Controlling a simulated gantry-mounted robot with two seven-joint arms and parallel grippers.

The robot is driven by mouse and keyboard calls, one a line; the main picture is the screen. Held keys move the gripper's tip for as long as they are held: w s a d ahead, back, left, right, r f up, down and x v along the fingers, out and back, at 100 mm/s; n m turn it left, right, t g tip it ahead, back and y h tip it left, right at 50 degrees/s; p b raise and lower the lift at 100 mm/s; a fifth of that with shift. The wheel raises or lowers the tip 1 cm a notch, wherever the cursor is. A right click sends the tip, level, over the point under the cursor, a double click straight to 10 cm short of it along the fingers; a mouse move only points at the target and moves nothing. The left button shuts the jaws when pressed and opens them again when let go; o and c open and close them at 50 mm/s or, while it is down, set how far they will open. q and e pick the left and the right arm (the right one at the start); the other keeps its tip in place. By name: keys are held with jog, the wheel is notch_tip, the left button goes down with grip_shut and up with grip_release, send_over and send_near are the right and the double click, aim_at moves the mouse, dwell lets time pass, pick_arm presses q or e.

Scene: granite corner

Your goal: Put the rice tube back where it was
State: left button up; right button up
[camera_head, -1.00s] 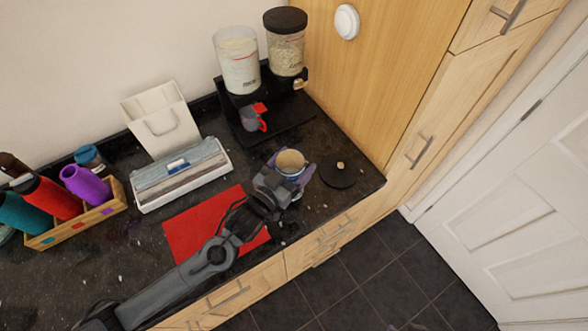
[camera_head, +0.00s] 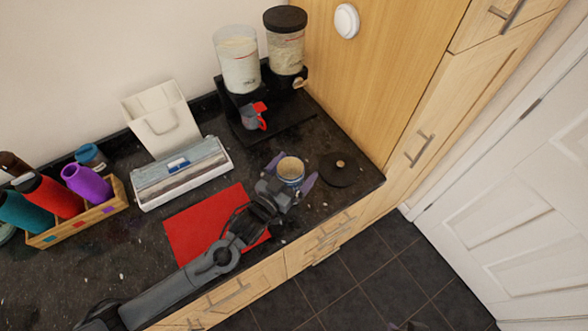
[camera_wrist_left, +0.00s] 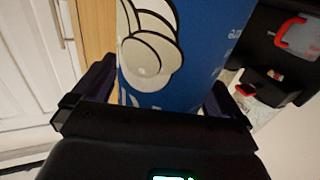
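The rice tube (camera_head: 291,172) appears to be the blue can-like tube with a tan top, upright near the counter's right front part. In the left wrist view its blue side with large white oval shapes (camera_wrist_left: 150,45) fills the space between the fingers. My left gripper (camera_head: 291,180) is open around it, one finger on each side. In the wrist view a gap shows beside the left finger; the right finger overlaps the tube's edge. The tube's base is mostly hidden by the gripper. My right gripper is not recognisable in view.
A round black lid (camera_head: 339,169) lies close right of the tube. Behind stands a two-tube dispenser (camera_head: 262,104) with a red-and-grey cup (camera_head: 252,117). A red mat (camera_head: 206,222), a white wrap box (camera_head: 181,178) and a wooden bottle crate (camera_head: 78,222) are left. The counter's front edge is near.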

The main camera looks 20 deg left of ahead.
pick_arm(q)
jog(key=shift+r, duration=0.2)
jog(key=shift+s+f, duration=0.1)
jog(key=shift+s, duration=0.15)
jog(key=b+v, duration=0.2)
jog(key=v, duration=0.9)
jog(key=shift+s+a, duration=0.15)
jog(key=shift+s, duration=0.05)
